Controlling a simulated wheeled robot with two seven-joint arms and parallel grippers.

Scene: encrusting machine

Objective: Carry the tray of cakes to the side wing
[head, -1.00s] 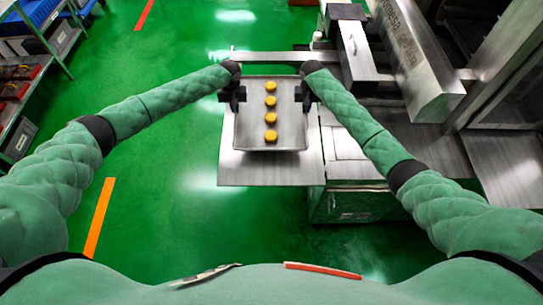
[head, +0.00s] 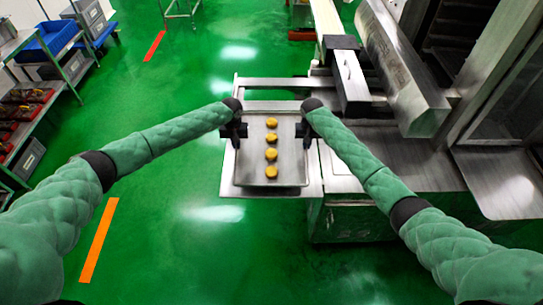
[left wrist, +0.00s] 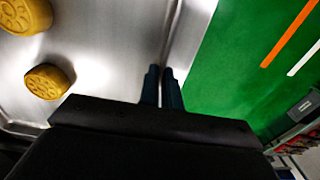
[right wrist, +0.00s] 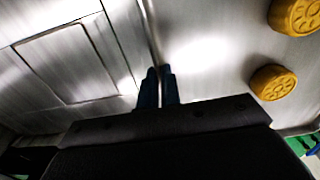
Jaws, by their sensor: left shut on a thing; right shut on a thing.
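The metal tray (head: 289,165) carries several yellow round cakes (head: 271,154) in a single row in the head view. My left gripper (head: 236,141) is shut on the tray's left rim, and my right gripper (head: 303,137) is shut on its right rim. In the left wrist view the fingers (left wrist: 163,85) pinch the tray edge, with green floor beyond. In the right wrist view the fingers (right wrist: 159,85) pinch the opposite edge beside a metal surface. The tray is over the metal side wing (head: 232,186); I cannot tell whether it touches it.
The encrusting machine (head: 400,70) stands at the right, with a flat metal plate (head: 508,184) beside it. A shelf rack with a blue bin (head: 50,42) stands at the far left. The green floor (head: 170,210) at left and front is clear.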

